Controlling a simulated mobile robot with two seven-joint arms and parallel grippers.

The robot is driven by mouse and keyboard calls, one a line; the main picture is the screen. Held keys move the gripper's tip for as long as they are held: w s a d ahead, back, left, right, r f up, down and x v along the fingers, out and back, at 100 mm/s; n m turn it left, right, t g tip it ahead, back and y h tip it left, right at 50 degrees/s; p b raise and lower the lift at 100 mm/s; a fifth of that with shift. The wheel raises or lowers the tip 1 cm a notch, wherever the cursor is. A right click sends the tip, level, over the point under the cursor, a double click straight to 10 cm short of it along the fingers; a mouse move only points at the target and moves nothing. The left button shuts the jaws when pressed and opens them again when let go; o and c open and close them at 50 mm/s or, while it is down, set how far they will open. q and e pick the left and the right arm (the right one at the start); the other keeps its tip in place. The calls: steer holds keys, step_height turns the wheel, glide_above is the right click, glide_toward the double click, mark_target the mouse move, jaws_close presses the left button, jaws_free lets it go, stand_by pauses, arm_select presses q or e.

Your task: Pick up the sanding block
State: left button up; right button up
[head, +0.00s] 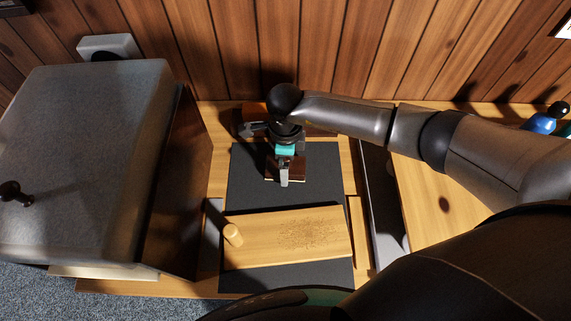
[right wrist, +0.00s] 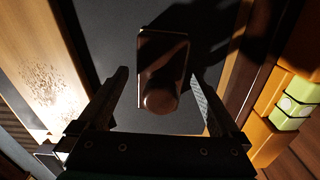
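The sanding block is a small dark brown block with a rounded knob. In the right wrist view the block (right wrist: 163,50) lies on the dark mat, ahead of and roughly centred between my right fingers. In the head view the block (head: 271,172) is partly hidden under my right gripper (head: 285,172), which points down over it. My right gripper (right wrist: 160,76) is open, with a finger on either side of the knob end and visible gaps between. I cannot tell how high the fingertips are above the mat. My left gripper is not in view.
A wooden board (head: 300,237) with speckled dust lies on the dark mat (head: 245,185), with a light wooden peg (head: 232,235) at its left end. A large grey box-like thing (head: 85,150) stands left. An orange tool with a green vial (right wrist: 292,115) lies by the paneled wall.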

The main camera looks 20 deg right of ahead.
steer(key=c, duration=1.4)
steer(key=shift+r, duration=0.1)
steer(key=shift+c, duration=0.2)
step_height(320, 180, up, 20)
steer(key=o, duration=1)
steer(key=c, duration=0.7)
